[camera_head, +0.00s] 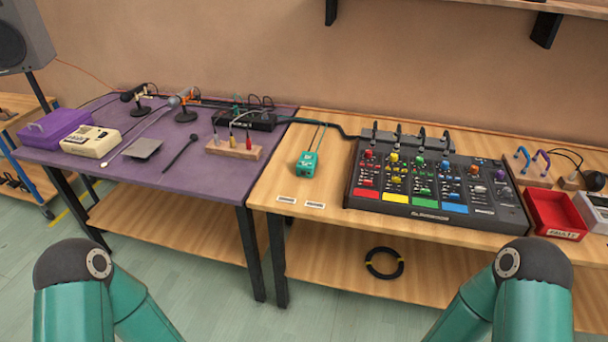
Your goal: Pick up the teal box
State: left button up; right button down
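The teal box (306,164) is a small box with a cable running up from its back. It sits on the wooden table, left of the large mixer and near the seam with the purple table. Only the teal links of my two arms show, at the lower left and lower right edges. Neither gripper is in view, and nothing visible touches the teal box.
The mixer (436,188) with coloured knobs stands to the right of the teal box. A wooden block with jacks (233,151) lies to its left on the purple table (184,177). Two white labels lie in front, and a red tray (553,214) is at the right.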

aim_at(308, 161)
jog(key=z, duration=0.05)
jog(key=i, duration=1)
jog(key=u, duration=2.1)
jog(key=i, duration=0.1)
jog(key=z, duration=3.2)
jog(key=k, duration=0.95)
jog(key=u, duration=0.6)
jog(key=i, duration=0.6)
jog(key=u, duration=0.05)
